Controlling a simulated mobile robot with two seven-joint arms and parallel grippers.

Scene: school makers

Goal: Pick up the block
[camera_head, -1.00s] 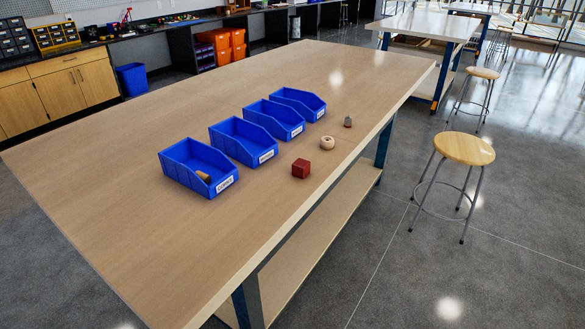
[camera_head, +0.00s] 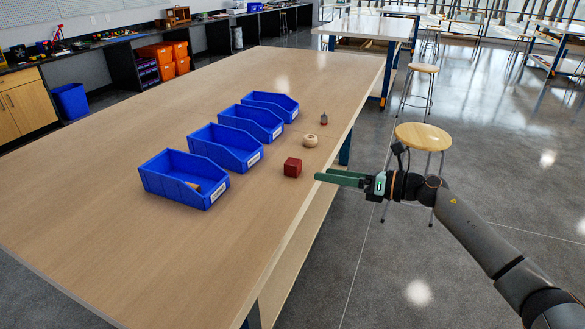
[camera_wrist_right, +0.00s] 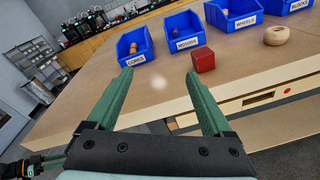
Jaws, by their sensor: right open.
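A dark red block (camera_head: 292,167) sits on the wooden table near its right edge, in front of the row of blue bins. It also shows in the right wrist view (camera_wrist_right: 203,60), beyond the right fingertip. My right gripper (camera_head: 318,178) comes in from the right, with its green fingers just right of the block and apart from it. In the right wrist view its two fingers (camera_wrist_right: 160,75) are spread and empty.
Several blue labelled bins stand in a row, the nearest (camera_head: 160,182) holding a cork-coloured piece. A round wooden ring (camera_head: 310,140) and a small grey-red item (camera_head: 323,119) lie farther along the wooden table (camera_head: 120,240). A stool (camera_head: 424,137) stands right of the table.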

